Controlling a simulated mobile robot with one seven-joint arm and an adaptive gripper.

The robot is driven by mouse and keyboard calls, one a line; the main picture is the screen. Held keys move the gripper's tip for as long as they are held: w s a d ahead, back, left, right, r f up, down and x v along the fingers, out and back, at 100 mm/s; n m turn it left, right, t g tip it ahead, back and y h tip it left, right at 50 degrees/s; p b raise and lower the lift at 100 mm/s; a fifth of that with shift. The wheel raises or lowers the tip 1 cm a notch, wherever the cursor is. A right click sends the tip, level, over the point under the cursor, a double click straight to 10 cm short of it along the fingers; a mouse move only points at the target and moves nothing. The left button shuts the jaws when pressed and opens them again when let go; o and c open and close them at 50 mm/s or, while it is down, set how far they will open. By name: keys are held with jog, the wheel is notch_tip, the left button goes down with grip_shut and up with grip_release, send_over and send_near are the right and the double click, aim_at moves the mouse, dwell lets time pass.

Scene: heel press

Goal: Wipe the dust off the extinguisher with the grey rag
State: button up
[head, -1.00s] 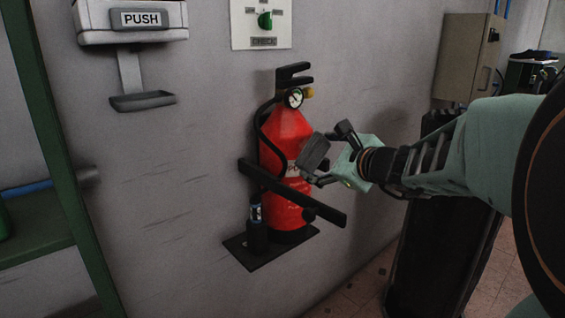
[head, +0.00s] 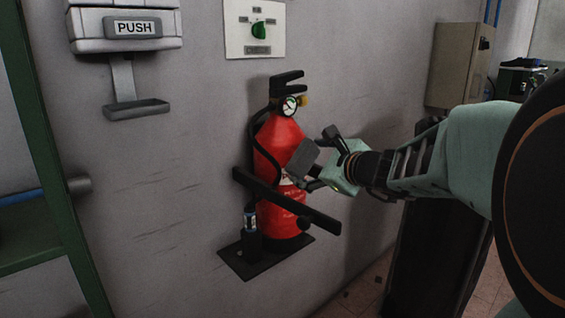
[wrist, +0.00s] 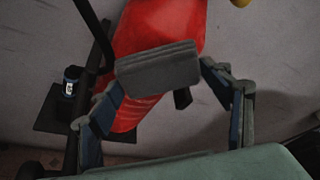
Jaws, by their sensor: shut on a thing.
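The red extinguisher (head: 279,145) stands upright on a small dark wall shelf, behind a black bar. It has a black handle, a gauge and a black hose. My gripper (head: 316,164) is at its right side, shut on the grey rag (head: 301,159). The rag looks like a flat grey pad and hides part of the extinguisher's front. In the wrist view the rag (wrist: 158,70) lies between the two fingers, in front of the red body (wrist: 165,28). I cannot tell whether the rag touches the extinguisher. No dust can be made out clearly.
The black bar (head: 285,202) crosses the extinguisher's lower part. A small dark can (head: 250,228) stands on the shelf (head: 236,262) at left. A PUSH dispenser (head: 127,30) and a green-knob panel (head: 255,30) are on the wall above. A green frame (head: 62,170) stands at left.

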aim_at(317, 156)
jog(key=shift+w+a+b, duration=0.3)
jog(key=shift+w+a, duration=0.3)
jog(key=shift+w, duration=0.2)
jog(key=shift+w+d, duration=0.5)
jog(key=shift+d, duration=0.3)
jog(key=shift+w+d, duration=0.5)
jog(key=shift+d, duration=0.3)
jog(key=shift+w+f, duration=0.1)
jog(key=shift+w, duration=0.05)
jog(key=shift+s+a+b, duration=0.45)
jog(key=shift+s+a, duration=0.1)
jog(key=shift+a, duration=0.4)
jog(key=shift+s+a+b, duration=0.45)
jog(key=shift+s+a, duration=0.1)
jog(key=shift+a, duration=0.35)
